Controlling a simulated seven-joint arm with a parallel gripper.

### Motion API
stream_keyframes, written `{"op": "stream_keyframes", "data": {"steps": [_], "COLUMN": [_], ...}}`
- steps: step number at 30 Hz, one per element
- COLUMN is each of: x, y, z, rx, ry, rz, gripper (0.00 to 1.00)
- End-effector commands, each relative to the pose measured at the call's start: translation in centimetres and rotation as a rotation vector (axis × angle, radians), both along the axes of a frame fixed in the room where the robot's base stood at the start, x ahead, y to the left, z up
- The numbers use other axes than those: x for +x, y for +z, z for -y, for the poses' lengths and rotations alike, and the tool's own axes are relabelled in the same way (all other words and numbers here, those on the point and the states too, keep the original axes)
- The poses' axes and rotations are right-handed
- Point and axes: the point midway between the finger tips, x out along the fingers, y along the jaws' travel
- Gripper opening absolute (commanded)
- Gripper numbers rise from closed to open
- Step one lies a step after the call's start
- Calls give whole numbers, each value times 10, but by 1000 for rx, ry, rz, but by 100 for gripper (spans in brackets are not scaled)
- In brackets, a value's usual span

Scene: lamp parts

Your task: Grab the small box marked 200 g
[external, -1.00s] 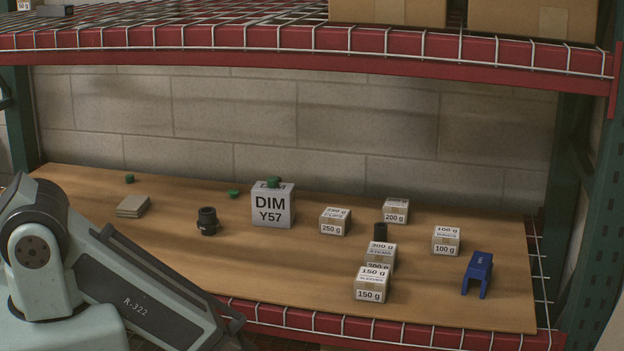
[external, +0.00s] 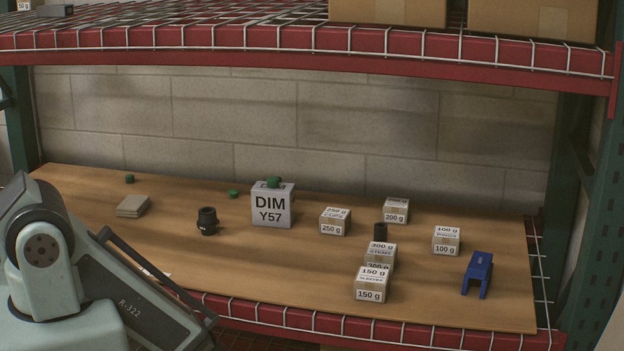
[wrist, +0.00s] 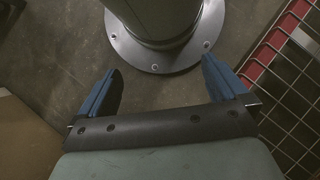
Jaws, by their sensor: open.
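The small box marked 200 g (external: 396,211) stands upright on the wooden shelf board (external: 130,254), toward the back right in the external view. Its top print is too small to read. A short black cylinder (external: 380,232) stands just in front and to the left of it. In the wrist view my gripper (wrist: 162,82) is open, with two blue fingers apart and nothing between them. It points down at the floor and a round grey bolted base plate, away from the boxes. The external view does not show my fingers.
Nearby boxes are marked 250 g (external: 334,222), 100 g (external: 446,241), 300 g (external: 379,256) and 150 g (external: 371,284). A blue bracket (external: 478,275) stands at right, a grey DIM Y57 box (external: 272,206) at centre. An upper shelf beam (external: 300,42) overhangs. The wire shelf edge (wrist: 288,42) shows beside my gripper.

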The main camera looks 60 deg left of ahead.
Motion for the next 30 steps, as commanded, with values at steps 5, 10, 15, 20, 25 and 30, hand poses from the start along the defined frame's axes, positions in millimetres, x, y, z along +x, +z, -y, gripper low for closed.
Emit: {"op": "stream_keyframes", "data": {"steps": [5, 10, 15, 20, 25, 30], "x": [46, 120, 188, 245, 295, 336], "y": [-11, -15, -3, 23, 68, 123], "z": [30, 92, 168, 243, 310, 347], "rx": [-112, -319, -535, -725, -887, -987], "ry": [-71, -206, -354, -478, -558, -552], "rz": [50, 141, 245, 345, 447, 525], "gripper": [100, 100, 100, 100, 100, 100]}}
